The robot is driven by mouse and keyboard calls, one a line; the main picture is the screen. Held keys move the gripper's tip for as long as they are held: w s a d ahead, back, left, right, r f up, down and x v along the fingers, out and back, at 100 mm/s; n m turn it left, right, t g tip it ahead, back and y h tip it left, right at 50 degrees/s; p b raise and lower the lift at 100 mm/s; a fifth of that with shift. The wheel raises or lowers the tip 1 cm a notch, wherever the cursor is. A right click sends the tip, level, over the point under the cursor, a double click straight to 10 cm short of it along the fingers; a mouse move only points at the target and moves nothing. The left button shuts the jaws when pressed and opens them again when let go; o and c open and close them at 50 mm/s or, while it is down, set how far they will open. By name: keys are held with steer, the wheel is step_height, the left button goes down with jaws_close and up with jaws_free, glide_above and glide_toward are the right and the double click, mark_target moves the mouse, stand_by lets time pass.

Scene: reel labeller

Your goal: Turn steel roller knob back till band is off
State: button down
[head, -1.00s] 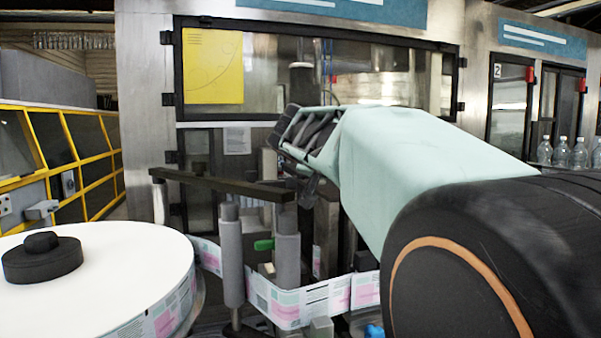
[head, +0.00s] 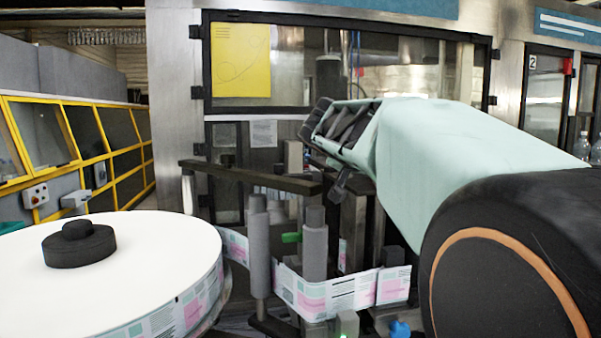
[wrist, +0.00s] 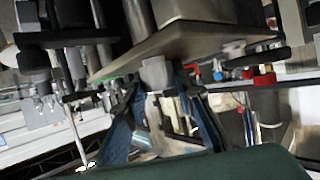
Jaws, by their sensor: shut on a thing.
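In the wrist view my gripper (wrist: 157,84) has its two blue-padded fingers closed in on a pale, short knob (wrist: 154,72) under a flat plate. I take this for the steel roller knob; its far side is hidden. The label band (head: 352,293), white with pink and green print, runs from the big white reel (head: 140,245) past a grey roller (head: 258,245) and a second grey roller (head: 315,250).
A dark bar (head: 250,177) stretches above the rollers. A small green lever (head: 291,237) sits between them, and a blue part (head: 400,328) lies low in front. A glazed machine cabinet (head: 340,65) stands behind. A yellow-framed guard (head: 85,150) is at left.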

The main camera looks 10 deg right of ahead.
steer(key=shift+d+f+n+t+y+b, duration=0.15)
steer(key=shift+n+t+y+b, duration=0.55)
steer(key=shift+b, duration=0.95)
steer(key=shift+n+y+b, duration=0.3)
steer(key=shift+n+b, duration=0.1)
steer(key=shift+r+n+t+y, duration=0.2)
steer(key=shift+n+t+y, duration=0.4)
steer(key=n+y+p, duration=0.2)
steer(key=p, duration=0.1)
steer(key=shift+r+t+y, duration=0.25)
steer(key=shift+t+y, duration=0.05)
steer(key=n+y+p, duration=0.2)
steer(key=p, duration=0.1)
steer(key=shift+a+t, duration=0.35)
steer(key=shift+t, duration=0.05)
steer(key=n+y+p, duration=0.2)
steer(key=y, duration=0.1)
steer(key=shift+f+n, duration=0.15)
steer(key=shift+n, duration=0.15)
steer(key=shift+f+n+g+y+p, duration=0.1)
steer(key=shift+n+g+y+p, duration=0.45)
steer(key=shift+n+y, duration=0.65)
steer(key=shift+n+g+y+p, duration=0.25)
steer(key=shift+n+y+p, duration=0.5)
steer(key=shift+n+y, duration=0.4)
steer(key=shift+f+g+y, duration=0.1)
steer(key=shift+g+y, duration=0.2)
steer(key=shift+y, duration=0.15)
